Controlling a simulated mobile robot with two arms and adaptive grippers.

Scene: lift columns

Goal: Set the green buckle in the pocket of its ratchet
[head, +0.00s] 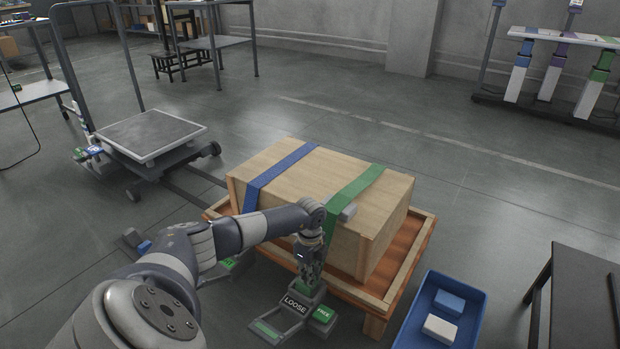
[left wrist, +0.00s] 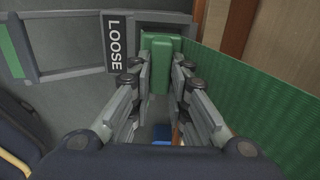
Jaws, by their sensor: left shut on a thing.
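My left gripper (head: 309,284) is shut on the green buckle (left wrist: 160,62), which stands between the two fingers in the left wrist view. In the head view the fingers mostly hide the buckle. The gripper points down at the grey ratchet (head: 292,321), which is marked LOOSE and lies on the floor by the pallet's near side. The ratchet also shows in the left wrist view (left wrist: 80,72). Its dark pocket (left wrist: 166,31) is right by the buckle's far end. I cannot tell whether the buckle is inside it or just above. My right gripper is in neither view.
A wooden crate (head: 290,205) with a blue strap (head: 280,165) and a green strap (head: 355,188) stands on a pallet (head: 408,262). A green FREE tag (head: 323,315) is beside the ratchet. A blue tray (head: 474,310) holds two blocks. A cart (head: 150,135) stands left.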

